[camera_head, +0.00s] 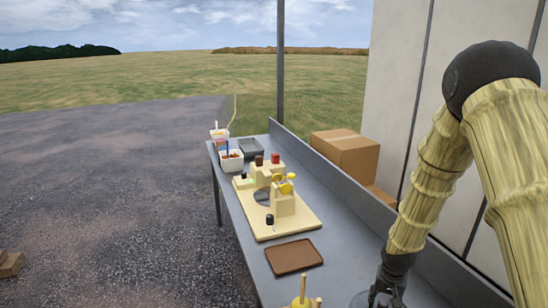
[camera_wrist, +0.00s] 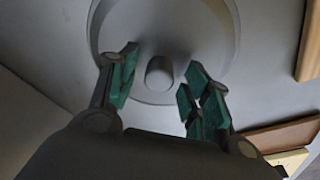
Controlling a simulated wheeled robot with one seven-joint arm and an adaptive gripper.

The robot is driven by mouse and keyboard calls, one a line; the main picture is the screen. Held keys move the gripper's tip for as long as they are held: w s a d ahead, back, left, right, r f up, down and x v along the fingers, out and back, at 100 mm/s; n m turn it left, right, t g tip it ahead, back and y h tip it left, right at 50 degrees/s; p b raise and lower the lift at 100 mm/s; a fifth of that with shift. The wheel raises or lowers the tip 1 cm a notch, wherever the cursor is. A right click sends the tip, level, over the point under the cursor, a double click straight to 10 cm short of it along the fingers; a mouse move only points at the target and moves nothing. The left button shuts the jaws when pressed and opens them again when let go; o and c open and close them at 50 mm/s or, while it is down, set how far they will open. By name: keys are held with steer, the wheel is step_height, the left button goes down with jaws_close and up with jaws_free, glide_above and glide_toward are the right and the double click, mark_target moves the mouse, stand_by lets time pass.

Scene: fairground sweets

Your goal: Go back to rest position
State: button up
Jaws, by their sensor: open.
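In the head view my gripper (camera_head: 386,296) is low at the right, over the near part of the metal table (camera_head: 225,185), partly cut by the bottom edge.
A brown tray (camera_head: 294,257) lies left of my gripper. Beyond it is a cream board (camera_head: 290,224) with block-like fixtures. White tubs (camera_head: 231,161) and a grey tray (camera_head: 251,148) are at the far end. A raised back panel (camera_head: 340,175) and cardboard box (camera_head: 345,153) flank the right side.

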steer(key=shift+r+b, duration=0.6)
steer(key=shift+r, duration=1.15)
step_height(320, 180, up, 10)
steer(key=s, duration=0.1)
steer(key=shift+p, duration=0.4)
